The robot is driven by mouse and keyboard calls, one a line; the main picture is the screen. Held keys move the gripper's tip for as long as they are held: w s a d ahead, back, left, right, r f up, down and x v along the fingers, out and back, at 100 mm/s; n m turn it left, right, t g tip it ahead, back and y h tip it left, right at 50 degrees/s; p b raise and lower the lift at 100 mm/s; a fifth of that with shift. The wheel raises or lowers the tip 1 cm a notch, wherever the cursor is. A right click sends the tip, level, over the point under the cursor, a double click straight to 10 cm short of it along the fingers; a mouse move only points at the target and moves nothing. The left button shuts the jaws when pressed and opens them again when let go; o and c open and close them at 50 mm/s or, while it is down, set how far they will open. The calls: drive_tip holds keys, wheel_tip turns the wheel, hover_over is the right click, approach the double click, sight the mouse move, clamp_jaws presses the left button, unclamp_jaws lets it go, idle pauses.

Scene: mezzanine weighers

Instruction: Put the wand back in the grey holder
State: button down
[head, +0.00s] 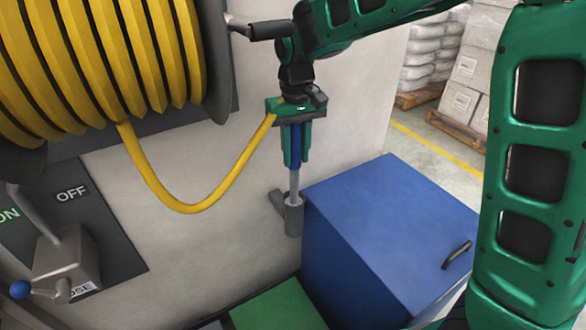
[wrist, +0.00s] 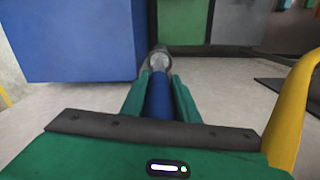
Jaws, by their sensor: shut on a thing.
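The wand has a blue grip (head: 295,150) and a pale grey tube (head: 294,186) below it. My gripper (head: 297,160) is shut on the blue grip, with the wand hanging upright, tube down. The grey holder (head: 293,218) is a short cup on the pale wall, left of the blue cabinet. The tube's lower end meets the holder's mouth and looks to be inside it; how deep is hidden. In the wrist view, the blue grip (wrist: 158,97) lies between my fingers, and the holder's dark rim (wrist: 157,52) surrounds the tube's end.
A yellow hose (head: 182,207) loops from the large reel (head: 105,60) to near my gripper. The blue cabinet (head: 385,230) stands close at right. A lever box (head: 65,262) with ON/OFF marks is at lower left. A green surface (head: 277,308) lies below.

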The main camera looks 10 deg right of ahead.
sight(296, 127)
drive_tip(key=shift+f, duration=2.4)
drive_tip(key=c, duration=1.4)
unclamp_jaws()
wheel_tip(296, 127, up, 12)
